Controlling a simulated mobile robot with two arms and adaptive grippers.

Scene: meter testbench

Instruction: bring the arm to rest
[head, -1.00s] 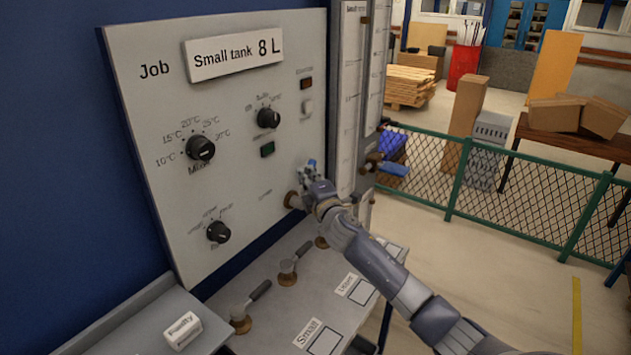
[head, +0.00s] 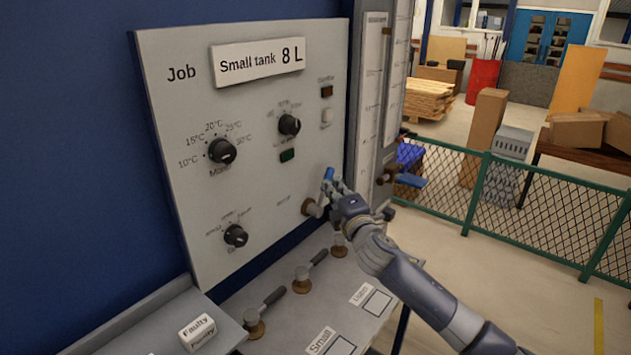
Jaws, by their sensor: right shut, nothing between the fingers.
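My right gripper (head: 334,186) is shut and empty. It is in front of the lower right of the grey job panel (head: 265,200), beside a small valve (head: 311,207) with a blue-tipped lever (head: 328,174). The lever points up, and the fingers look close to it; I cannot tell whether they touch. My right arm (head: 420,285) reaches in from the lower right. My left gripper is not in view.
The panel has black knobs (head: 222,151) and a "Small tank 8 L" sign (head: 258,62). A blue-handled tap (head: 408,181) is right of the gripper. Below, the bench (head: 300,325) has several levers (head: 265,310) and a "Faulty" block (head: 197,332). A green fence (head: 475,195) stands behind.

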